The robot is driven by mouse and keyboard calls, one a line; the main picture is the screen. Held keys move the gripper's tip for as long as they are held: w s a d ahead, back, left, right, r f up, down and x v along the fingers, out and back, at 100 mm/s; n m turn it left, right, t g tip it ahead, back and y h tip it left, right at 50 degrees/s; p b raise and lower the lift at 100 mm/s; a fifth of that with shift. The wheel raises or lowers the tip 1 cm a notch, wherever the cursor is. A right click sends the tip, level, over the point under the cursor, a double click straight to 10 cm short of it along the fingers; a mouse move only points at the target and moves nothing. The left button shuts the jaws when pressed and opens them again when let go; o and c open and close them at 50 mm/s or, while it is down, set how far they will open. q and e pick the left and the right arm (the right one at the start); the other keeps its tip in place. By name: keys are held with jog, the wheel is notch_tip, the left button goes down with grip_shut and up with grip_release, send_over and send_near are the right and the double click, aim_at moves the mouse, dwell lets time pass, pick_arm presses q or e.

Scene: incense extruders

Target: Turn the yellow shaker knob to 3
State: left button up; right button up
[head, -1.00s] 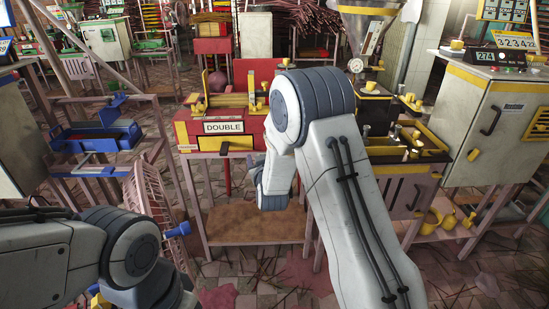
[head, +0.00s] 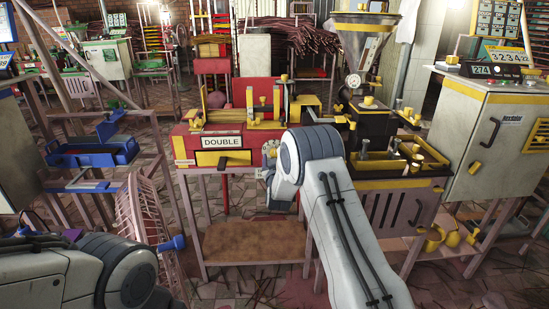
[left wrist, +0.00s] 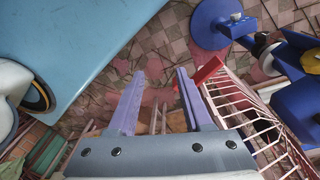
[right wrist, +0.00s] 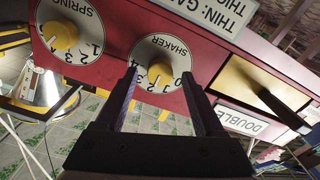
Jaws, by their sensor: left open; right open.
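The yellow shaker knob (right wrist: 160,68) sits in a round white dial marked SHAKER on the red front of the machine, in the right wrist view. Numbers including 2, 3 and 4 show around it; I cannot tell which one it points to. My right gripper (right wrist: 159,78) is open, one finger on each side of the knob; contact is not clear. In the head view the red machine (head: 184,148) stands at the centre, and my right arm partly hides its dials. My left gripper (left wrist: 157,88) is open and empty in the left wrist view.
A yellow knob on the SPRING dial (right wrist: 60,36) is left of the shaker dial. A black handle (right wrist: 286,112) sticks out on the right. A black-and-yellow machine (head: 400,184) stands beside the red one. A pink wire basket (head: 147,225) is near my left arm.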

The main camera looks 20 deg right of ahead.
jog(key=shift+w, duration=0.2)
grip_shut()
jog(key=m+b, duration=0.3)
jog(key=m, duration=0.1)
jog(key=shift+f, duration=0.1)
jog(key=shift+d+m+b, duration=0.1)
jog(key=shift+m+b, duration=0.85)
jog(key=shift+m, duration=0.55)
